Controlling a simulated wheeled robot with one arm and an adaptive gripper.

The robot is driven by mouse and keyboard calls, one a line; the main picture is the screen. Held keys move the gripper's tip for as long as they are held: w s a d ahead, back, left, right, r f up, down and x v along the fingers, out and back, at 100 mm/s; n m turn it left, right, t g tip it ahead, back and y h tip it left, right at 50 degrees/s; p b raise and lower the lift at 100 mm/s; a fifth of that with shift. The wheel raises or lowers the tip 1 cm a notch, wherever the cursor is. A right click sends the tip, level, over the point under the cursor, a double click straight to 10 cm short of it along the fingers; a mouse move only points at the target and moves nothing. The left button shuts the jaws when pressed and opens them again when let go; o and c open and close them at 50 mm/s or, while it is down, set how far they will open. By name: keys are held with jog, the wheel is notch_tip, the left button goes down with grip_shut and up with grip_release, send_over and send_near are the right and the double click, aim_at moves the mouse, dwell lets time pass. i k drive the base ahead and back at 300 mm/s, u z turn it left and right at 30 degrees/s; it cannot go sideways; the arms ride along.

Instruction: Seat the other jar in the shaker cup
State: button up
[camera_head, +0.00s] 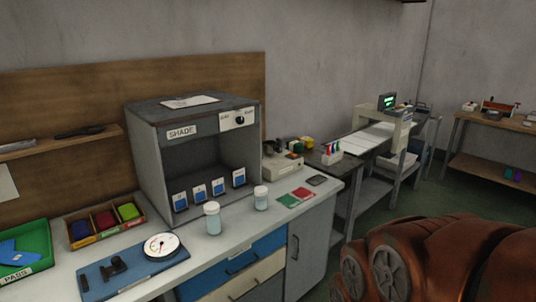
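Two small pale jars with white lids stand upright on the grey bench top in front of the shade cabinet. The nearer jar (212,218) is at the cabinet's front edge, and the farther jar (261,198) is to its right. A small beige machine (283,166) with dark parts on top sits right of the cabinet. I cannot tell whether those parts include the shaker cup, and I see no cup clearly elsewhere. My orange-brown arm (415,265) fills the lower right. My gripper is not in view.
The shade cabinet (196,112) holds several blue-and-white cards. A round dial gauge (161,246) on a blue board, a tray of coloured cloths (106,226) and a green PASS tray (42,248) are at left. Red and green swatches (295,198) lie right of the jars. Grey-green floor is open at right.

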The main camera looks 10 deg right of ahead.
aim_at(270, 146)
jog(key=u, duration=0.5)
jog(key=i, duration=0.95)
jog(key=u, duration=0.55)
